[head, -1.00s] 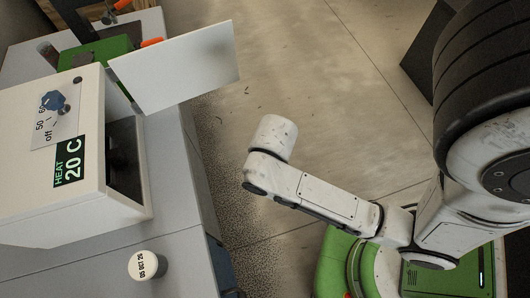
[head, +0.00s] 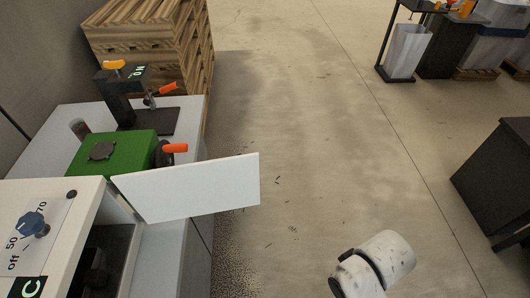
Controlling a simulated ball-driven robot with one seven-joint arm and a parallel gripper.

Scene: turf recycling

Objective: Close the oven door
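The oven (head: 38,238) is a white box at the lower left of the head view, on a grey bench. Its white door (head: 188,189) stands open and juts out to the right past the bench edge. The dark oven opening (head: 104,250) shows below the door, with some dark thing inside that I cannot make out. A blue knob (head: 36,224) sits on the oven's face. My arm's white link shows at the bottom right, over the floor and well apart from the door. My gripper is not in view.
A green box (head: 113,150) and a black press (head: 120,95) with orange handles stand on the bench (head: 194,255) behind the oven. Stacked wooden crates (head: 150,40) are beyond. A dark table (head: 495,180) stands at right. The floor between is clear.

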